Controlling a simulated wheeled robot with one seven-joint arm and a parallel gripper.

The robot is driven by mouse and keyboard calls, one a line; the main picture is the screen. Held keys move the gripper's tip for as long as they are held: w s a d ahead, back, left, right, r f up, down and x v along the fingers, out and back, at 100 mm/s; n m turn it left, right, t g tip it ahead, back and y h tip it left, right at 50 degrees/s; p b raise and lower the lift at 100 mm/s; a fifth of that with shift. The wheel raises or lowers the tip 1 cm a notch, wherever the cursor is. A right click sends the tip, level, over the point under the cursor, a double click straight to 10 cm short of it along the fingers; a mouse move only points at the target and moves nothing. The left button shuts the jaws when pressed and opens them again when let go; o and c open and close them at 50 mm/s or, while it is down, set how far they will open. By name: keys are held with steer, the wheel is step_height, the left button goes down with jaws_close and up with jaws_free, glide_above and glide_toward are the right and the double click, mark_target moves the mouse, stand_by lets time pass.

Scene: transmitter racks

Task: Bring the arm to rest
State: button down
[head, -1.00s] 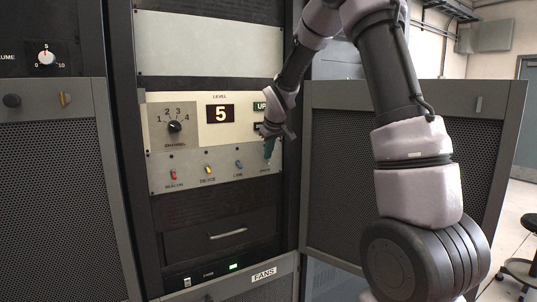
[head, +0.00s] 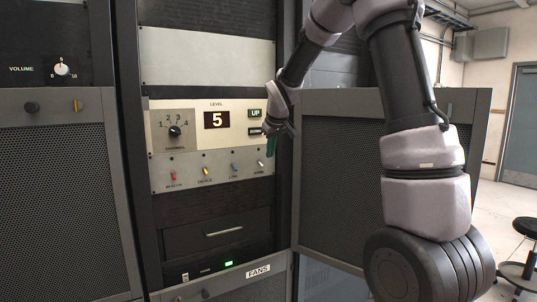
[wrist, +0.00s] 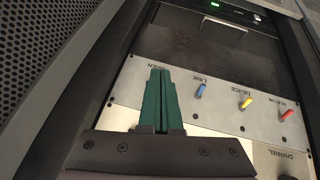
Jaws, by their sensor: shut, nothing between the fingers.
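My gripper (head: 271,147) is at the right edge of the control panel (head: 222,165), beside the DOWN button (head: 255,132) and above the rightmost toggle (head: 261,167). Its green fingers are shut with nothing between them. They also show closed together in the wrist view (wrist: 161,80), where they cover the place of the rightmost toggle. Whether the fingertips touch the panel I cannot tell. My arm comes down from the top right, bent at the elbow.
The panel has a level display (head: 216,120) reading 5, an UP button (head: 255,113), a channel knob (head: 175,131) and red, yellow and blue toggles. An open mesh door (head: 340,175) stands right of the rack. A stool (head: 522,250) is at far right.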

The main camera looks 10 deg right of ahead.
steer(key=s+d+r+m, duration=0.3)
steer(key=s+r, duration=0.3)
steer(key=s, duration=0.3)
steer(key=s+d+r+m, duration=0.1)
steer(key=s+m, duration=0.2)
steer(key=s, duration=0.9)
steer(key=s+d+r+m+y, duration=0.1)
steer(key=s+r+m, duration=0.1)
steer(key=s, duration=1.1)
steer(key=shift+m+t+y, duration=0.3)
steer(key=shift+m+t, duration=0.1)
steer(key=shift+m, duration=0.1)
steer(key=shift+d, duration=0.15)
